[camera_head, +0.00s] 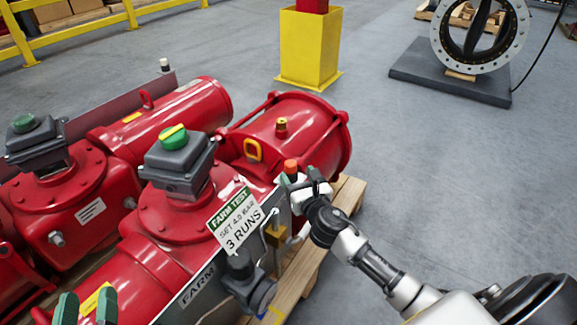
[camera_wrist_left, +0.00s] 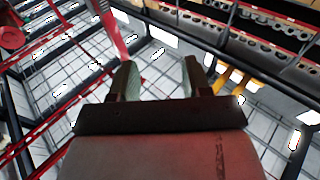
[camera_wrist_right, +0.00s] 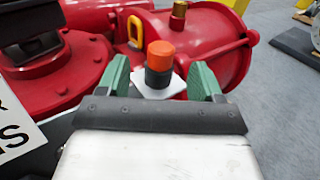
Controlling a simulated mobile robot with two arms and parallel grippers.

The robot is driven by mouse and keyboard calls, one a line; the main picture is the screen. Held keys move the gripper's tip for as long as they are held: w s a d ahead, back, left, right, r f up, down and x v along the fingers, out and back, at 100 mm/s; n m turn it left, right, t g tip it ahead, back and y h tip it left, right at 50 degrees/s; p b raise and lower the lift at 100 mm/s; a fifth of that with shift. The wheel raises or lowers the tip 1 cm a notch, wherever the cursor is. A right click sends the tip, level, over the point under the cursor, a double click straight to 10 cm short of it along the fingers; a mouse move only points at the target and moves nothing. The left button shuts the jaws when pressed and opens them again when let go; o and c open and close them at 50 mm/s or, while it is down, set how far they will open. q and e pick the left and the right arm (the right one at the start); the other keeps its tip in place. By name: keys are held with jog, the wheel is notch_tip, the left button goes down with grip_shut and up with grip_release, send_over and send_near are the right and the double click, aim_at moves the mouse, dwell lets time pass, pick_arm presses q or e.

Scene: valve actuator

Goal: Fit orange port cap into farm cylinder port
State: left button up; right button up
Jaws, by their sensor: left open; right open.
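The orange port cap (camera_head: 291,166) has an orange top over a black lower part. In the right wrist view the cap (camera_wrist_right: 160,60) stands upright on a small pale plate (camera_wrist_right: 160,88). My right gripper (camera_head: 302,183) is open, with its green fingers on either side of the cap in that view; I see no contact. The red farm cylinder (camera_head: 300,135) lies behind it, with a brass fitting (camera_head: 281,125) on top; I cannot tell whether this is the port.
A "FARM TEST, 3 RUNS" sign (camera_head: 236,219) stands before the red actuator. A grey box with a green knob (camera_head: 173,139) tops it. A wooden pallet (camera_head: 300,272) lies underneath. A yellow post base (camera_head: 309,48) stands behind.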

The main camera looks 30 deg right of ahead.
aim_at(293, 168)
jog(key=shift+w+d+f, duration=0.1)
jog(key=shift+w, duration=1.1)
jog(key=shift+w+d+b, duration=0.1)
jog(key=shift+w+b, duration=0.35)
jog(key=shift+w, duration=0.1)
jog(key=w, duration=0.1)
jog(key=w+b, duration=0.1)
jog(key=shift+w+d, duration=0.2)
jog(key=shift+w, duration=0.2)
pick_arm(q)
notch_tip(293, 168, up, 6)
jog(key=s+t+h, duration=0.2)
jog(key=t, duration=0.4)
jog(key=shift+s+d, duration=0.2)
jog(key=shift+s, duration=0.2)
pick_arm(e)
jog(key=shift+w, duration=0.55)
jog(key=c, duration=1)
pick_arm(q)
jog(key=shift+w, duration=0.1)
